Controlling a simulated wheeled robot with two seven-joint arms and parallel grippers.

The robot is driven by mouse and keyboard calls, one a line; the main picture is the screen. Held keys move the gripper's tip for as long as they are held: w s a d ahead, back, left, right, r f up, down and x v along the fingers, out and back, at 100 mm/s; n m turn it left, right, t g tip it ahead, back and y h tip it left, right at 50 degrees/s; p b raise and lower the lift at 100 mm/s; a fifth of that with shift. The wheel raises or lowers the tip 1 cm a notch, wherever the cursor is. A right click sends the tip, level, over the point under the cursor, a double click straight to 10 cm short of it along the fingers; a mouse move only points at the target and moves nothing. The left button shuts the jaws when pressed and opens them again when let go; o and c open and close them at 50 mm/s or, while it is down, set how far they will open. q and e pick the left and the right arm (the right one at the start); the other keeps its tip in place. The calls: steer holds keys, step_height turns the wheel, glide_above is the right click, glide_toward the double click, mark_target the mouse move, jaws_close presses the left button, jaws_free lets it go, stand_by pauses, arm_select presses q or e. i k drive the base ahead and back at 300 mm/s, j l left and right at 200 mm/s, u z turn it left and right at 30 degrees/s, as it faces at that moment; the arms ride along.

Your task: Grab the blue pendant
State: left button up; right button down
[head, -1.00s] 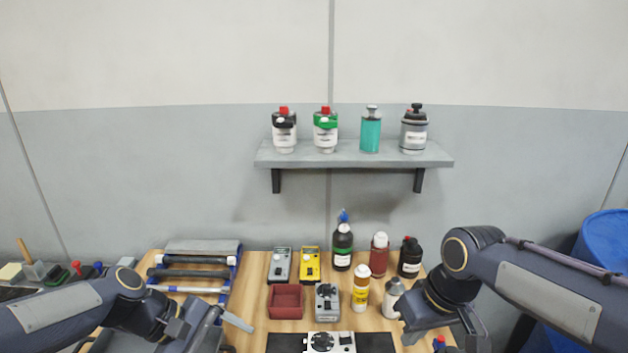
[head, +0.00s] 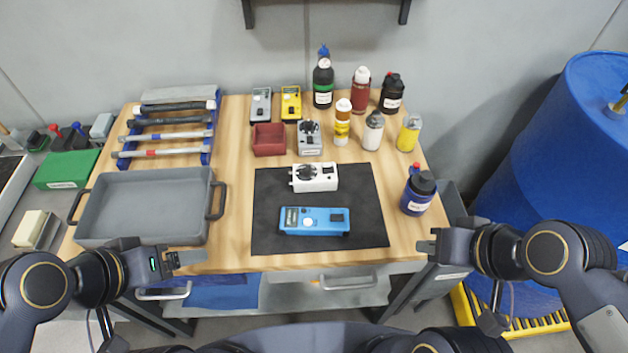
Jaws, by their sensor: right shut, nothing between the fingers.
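The blue pendant (head: 314,228), a flat blue box with a small display and a pale round dial, lies on the black mat (head: 370,226) near the table's front edge. My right gripper (head: 426,247) is shut and empty at the table's front right, to the right of the pendant and apart from it. My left gripper (head: 192,258) is at the front left, just in front of the grey tray and apart from the pendant. Its fingers are too small and overlapped to tell whether they are open.
A white device (head: 314,183) lies just behind the pendant on the mat. The grey tray (head: 145,232) stands at left, below a tool rack (head: 207,149). A dark blue bottle (head: 417,194) stands right of the mat. Several bottles and a red bin (head: 268,149) stand farther back.

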mark_target(292, 218)
steer(key=k+j+u, duration=0.2)
steer(key=k, duration=0.45)
steer(key=l+u, duration=0.15)
steer(key=u, duration=0.35)
steer(key=l+u, duration=0.15)
steer(key=u, duration=0.35)
steer(key=l+u, duration=0.1)
steer(key=u, duration=0.4)
steer(key=k+l+u, duration=0.1)
steer(key=u, duration=0.4)
steer(key=k+l, duration=0.15)
steer(key=l, duration=0.25)
steer(key=k+l, duration=0.15)
steer(key=l, duration=0.25)
steer(key=k+l, duration=0.15)
steer(key=l, duration=0.25)
steer(key=u, duration=0.05)
